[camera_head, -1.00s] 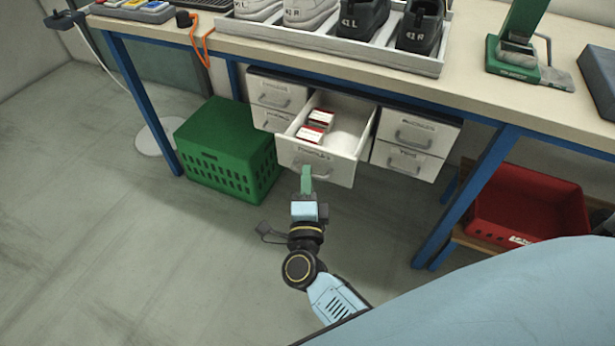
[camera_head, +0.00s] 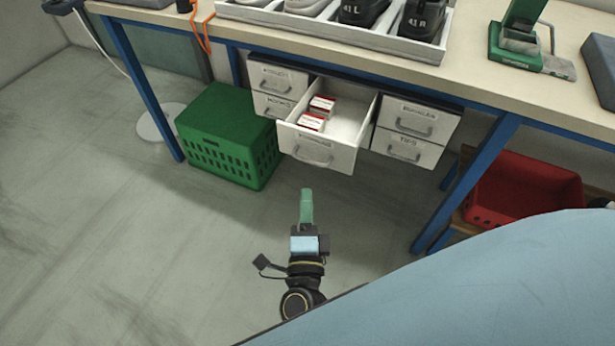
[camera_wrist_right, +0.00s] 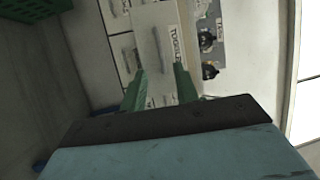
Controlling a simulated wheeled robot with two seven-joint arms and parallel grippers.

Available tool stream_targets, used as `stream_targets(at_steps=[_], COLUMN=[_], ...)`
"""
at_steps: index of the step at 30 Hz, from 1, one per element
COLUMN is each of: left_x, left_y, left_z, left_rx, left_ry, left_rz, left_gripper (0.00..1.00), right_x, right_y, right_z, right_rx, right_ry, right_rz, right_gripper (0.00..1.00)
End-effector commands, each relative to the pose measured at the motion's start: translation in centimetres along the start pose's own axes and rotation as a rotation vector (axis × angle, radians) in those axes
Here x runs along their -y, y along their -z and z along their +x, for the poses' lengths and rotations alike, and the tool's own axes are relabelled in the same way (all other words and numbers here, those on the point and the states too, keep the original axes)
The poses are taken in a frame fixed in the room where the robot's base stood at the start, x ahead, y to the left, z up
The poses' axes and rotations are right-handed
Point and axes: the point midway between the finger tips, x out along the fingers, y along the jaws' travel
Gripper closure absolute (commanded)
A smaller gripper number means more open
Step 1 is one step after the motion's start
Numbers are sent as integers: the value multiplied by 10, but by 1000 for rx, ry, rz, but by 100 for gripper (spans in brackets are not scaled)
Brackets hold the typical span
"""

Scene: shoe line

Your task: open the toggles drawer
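The toggles drawer (camera_head: 330,161) in the middle of the drawer block under the bench is pulled well out, its inside showing. Small red-and-white boxes (camera_head: 312,121) lie in its left part. Its front has a bar handle (camera_head: 312,153); the front with the label TOGGLES also shows in the right wrist view (camera_wrist_right: 158,40). My right gripper (camera_head: 306,192) is in front of and below the drawer front, apart from the handle. In the wrist view its two green fingers (camera_wrist_right: 160,82) stand apart with nothing held between them. My left gripper is not in view.
Closed drawers flank it, including the buckles drawer (camera_head: 416,119) at right. A blue bench leg (camera_head: 465,185) stands right of my gripper. The floor in front is clear.

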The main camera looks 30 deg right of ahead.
Motion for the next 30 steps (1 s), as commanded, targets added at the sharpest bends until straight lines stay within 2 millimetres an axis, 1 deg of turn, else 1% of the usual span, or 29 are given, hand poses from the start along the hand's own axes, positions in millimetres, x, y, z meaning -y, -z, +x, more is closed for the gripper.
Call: stream_targets(at_steps=[1,3,6,9,13,30], left_x=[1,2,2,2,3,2], left_y=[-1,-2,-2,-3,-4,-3], left_z=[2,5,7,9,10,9], left_rx=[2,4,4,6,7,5], left_ry=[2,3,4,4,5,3], left_rz=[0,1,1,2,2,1], left_gripper=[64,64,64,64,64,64], right_x=[0,0,-1,0,0,0], right_y=[0,0,0,0,0,0], right_z=[-11,-22,-34,-41,-43,-43], right_rx=[2,2,2,1,0,1], right_ry=[-4,-3,-3,0,1,0], right_rz=[0,-1,0,0,0,0], right_gripper=[69,69,69,69,69,69])
